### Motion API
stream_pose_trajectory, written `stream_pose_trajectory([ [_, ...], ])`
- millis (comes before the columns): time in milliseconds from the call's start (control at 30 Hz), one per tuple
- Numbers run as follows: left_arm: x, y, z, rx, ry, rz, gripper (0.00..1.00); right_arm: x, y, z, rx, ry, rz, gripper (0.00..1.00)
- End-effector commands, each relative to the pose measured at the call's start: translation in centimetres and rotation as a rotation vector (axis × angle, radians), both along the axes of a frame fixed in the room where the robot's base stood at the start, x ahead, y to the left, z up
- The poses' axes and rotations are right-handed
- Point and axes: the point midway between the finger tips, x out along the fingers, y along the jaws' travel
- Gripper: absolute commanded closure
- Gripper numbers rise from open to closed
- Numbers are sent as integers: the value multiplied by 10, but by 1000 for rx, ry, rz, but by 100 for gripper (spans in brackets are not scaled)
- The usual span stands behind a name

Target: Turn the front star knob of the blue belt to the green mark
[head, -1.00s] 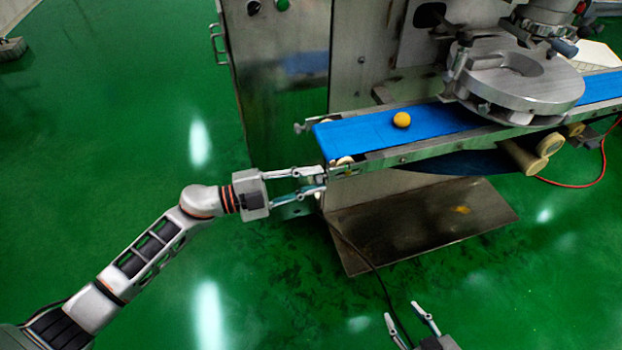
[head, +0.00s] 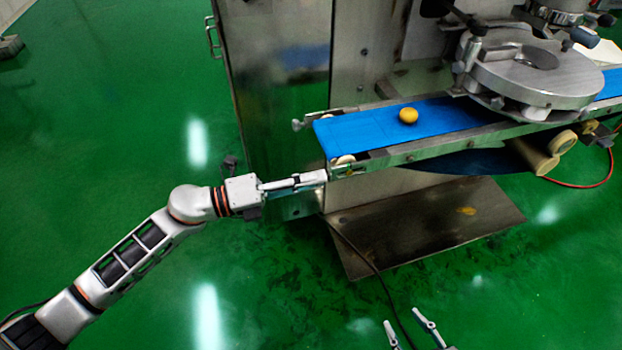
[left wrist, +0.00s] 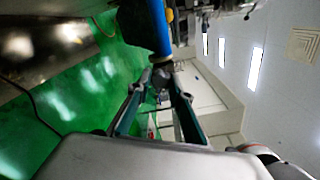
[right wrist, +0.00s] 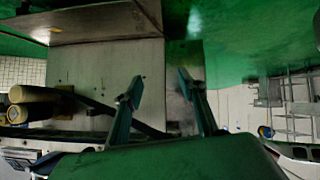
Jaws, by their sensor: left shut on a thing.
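The blue belt (head: 385,128) runs from the machine to its free end at the left, with metal side rails. My left gripper (head: 322,177) is at the near corner of that end, its fingers lined up one over the other. In the left wrist view its fingertips close on the dark front star knob (left wrist: 162,76), which is mostly hidden in the head view. The green mark cannot be made out in any view. My right gripper (head: 408,319) is open and empty over the floor at the bottom; its spread fingers also show in the right wrist view (right wrist: 160,86).
A yellow ball (head: 408,116) rests on the belt. A round metal turret (head: 535,78) stands over the belt at the right. A second knob (head: 298,125) sits at the belt's far corner. A metal base plate (head: 430,225) and a black cable lie below.

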Motion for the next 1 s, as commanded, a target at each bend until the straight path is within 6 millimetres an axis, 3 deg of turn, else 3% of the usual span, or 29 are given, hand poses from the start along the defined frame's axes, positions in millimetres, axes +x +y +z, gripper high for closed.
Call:
stream_pose_trajectory([
  [700,0,1,-8,211,-639,-2,100,0,7,-11,19,9,10,60],
  [1000,1,1,-7,293,-895,-2,100,10,25,0,75,-27,15,60],
])
